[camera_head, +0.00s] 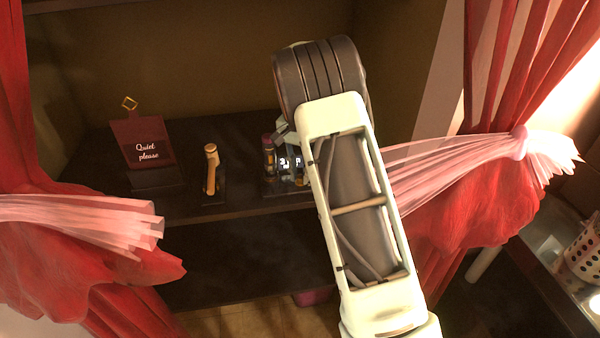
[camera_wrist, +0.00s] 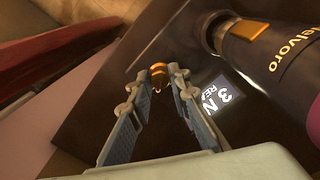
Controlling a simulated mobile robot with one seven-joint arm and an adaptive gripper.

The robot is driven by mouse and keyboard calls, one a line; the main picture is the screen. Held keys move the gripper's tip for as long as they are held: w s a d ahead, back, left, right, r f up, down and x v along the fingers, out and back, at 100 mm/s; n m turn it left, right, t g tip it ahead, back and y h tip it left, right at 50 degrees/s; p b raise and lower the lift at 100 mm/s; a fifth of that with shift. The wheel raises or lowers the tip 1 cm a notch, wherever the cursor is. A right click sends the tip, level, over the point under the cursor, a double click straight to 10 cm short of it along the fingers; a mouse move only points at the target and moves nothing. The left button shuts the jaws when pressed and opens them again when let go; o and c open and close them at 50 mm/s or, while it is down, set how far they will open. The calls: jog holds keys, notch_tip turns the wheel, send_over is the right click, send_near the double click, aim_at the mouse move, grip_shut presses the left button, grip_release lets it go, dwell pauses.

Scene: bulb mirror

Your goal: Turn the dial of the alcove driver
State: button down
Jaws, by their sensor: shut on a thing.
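The alcove driver (camera_head: 269,155) stands on the dark shelf inside the alcove, partly hidden by my arm. Its dark, purple-ended body with an orange band (camera_wrist: 260,50) fills the upper right of the wrist view. In the head view my wrist covers much of this area.
A "Quiet please" sign (camera_head: 147,152) and a wooden-handled tool (camera_head: 211,168) stand left on the shelf (camera_head: 230,203). A red curtain (camera_head: 80,265) hangs at left, another (camera_head: 460,205) at right close to my arm. A perforated white container (camera_head: 585,250) is at far right.

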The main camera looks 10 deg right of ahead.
aim_at(299, 176)
jog(key=c, duration=1.8)
grip_release()
jog(key=shift+r, duration=0.15)
notch_tip(299, 176, up, 12)
jog(key=shift+w+a, duration=0.15)
